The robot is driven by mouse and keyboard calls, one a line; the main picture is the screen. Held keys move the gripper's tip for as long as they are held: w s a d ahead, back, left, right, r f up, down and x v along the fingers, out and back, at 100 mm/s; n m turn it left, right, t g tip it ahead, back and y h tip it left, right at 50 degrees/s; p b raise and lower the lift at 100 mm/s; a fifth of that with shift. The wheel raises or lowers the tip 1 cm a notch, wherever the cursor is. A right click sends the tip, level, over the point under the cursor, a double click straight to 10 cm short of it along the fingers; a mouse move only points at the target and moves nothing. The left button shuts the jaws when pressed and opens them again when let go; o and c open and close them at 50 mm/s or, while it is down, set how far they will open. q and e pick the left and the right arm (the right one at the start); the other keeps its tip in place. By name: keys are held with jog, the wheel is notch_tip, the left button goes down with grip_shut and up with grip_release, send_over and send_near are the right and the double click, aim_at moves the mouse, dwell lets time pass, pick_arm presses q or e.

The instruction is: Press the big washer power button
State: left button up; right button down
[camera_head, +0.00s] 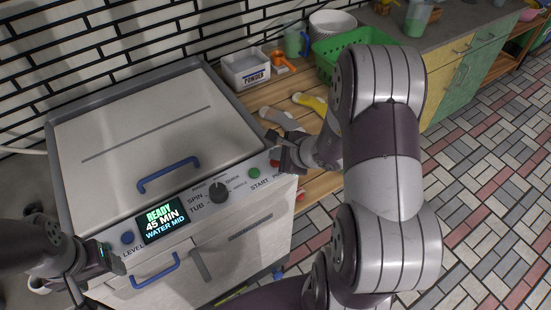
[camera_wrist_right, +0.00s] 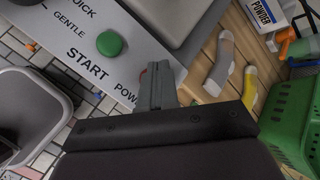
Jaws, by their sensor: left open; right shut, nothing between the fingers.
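The washer (camera_head: 130,140) stands at the left with a sloped front control panel. Its display reads READY, 45 MIN, WATER MID. The red power button (camera_head: 275,163) is at the panel's right end, mostly hidden by my right gripper (camera_head: 284,150). In the right wrist view a sliver of red shows beside the closed fingers (camera_wrist_right: 157,85), next to the partly covered POWER label. I cannot tell whether the fingers touch the button. The right gripper is shut and empty. My left gripper (camera_head: 104,256) is open near the panel's lower left corner, by the LEVEL label.
The green start button (camera_head: 254,173) and a dark dial (camera_head: 218,192) sit left of the power button. Blue handles (camera_head: 168,175) are on the lid and front. A wooden bench on the right holds socks (camera_head: 310,102), a powder box (camera_head: 245,68) and a green basket (camera_head: 350,45).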

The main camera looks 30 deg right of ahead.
jog(key=shift+r, duration=0.4)
notch_tip(320, 180, up, 5)
jog(key=p, duration=0.3)
jog(key=shift+p, duration=0.4)
dwell(0.5)
